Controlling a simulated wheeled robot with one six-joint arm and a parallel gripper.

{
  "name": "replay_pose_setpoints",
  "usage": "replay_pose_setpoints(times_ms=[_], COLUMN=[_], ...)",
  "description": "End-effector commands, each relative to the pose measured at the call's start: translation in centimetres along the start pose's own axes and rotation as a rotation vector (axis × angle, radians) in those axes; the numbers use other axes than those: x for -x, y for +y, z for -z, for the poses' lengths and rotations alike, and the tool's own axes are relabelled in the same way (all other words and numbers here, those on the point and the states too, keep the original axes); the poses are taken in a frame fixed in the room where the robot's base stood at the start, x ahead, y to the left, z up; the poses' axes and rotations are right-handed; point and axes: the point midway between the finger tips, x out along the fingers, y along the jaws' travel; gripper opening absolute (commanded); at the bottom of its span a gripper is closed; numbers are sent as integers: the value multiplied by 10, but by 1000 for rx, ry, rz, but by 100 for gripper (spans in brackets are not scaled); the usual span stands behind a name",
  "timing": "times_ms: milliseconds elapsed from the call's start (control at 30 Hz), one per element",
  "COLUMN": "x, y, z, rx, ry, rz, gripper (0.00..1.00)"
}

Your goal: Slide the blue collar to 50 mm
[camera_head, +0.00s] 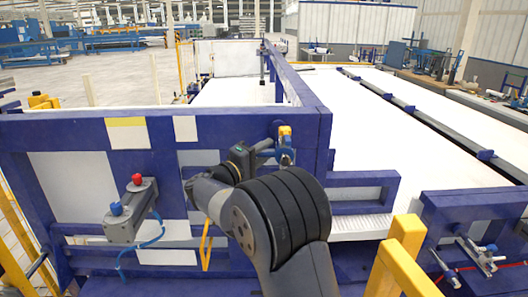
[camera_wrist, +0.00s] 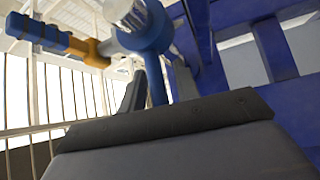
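The blue collar (camera_wrist: 150,30) sits around a shiny metal rod (camera_wrist: 124,10) in the wrist view. A blue stem (camera_wrist: 156,82) hangs down from the collar, between the two fingers of my gripper (camera_wrist: 158,85). The fingers are close on both sides of the stem; I cannot tell whether they press on it. In the head view the collar (camera_head: 284,157) is a small blue shape below a yellow part (camera_head: 285,132), and my gripper (camera_head: 268,148) reaches it from the left. No scale marks can be read.
An orange clamp-like part (camera_wrist: 92,48) and a blue piece (camera_wrist: 38,33) lie left of the collar. A blue frame (camera_head: 318,125) stands behind my arm. A grey button box (camera_head: 130,215) hangs at left, and a yellow rail (camera_head: 400,260) stands front right.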

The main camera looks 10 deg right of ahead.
Motion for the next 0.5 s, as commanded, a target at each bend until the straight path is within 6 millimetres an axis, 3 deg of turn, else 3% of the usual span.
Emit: replay_pose_setpoints(times_ms=[333,500], x=[0,0], y=[0,0], z=[0,0], rx=[0,0], ry=[0,0], rz=[0,0], gripper=[2,0])
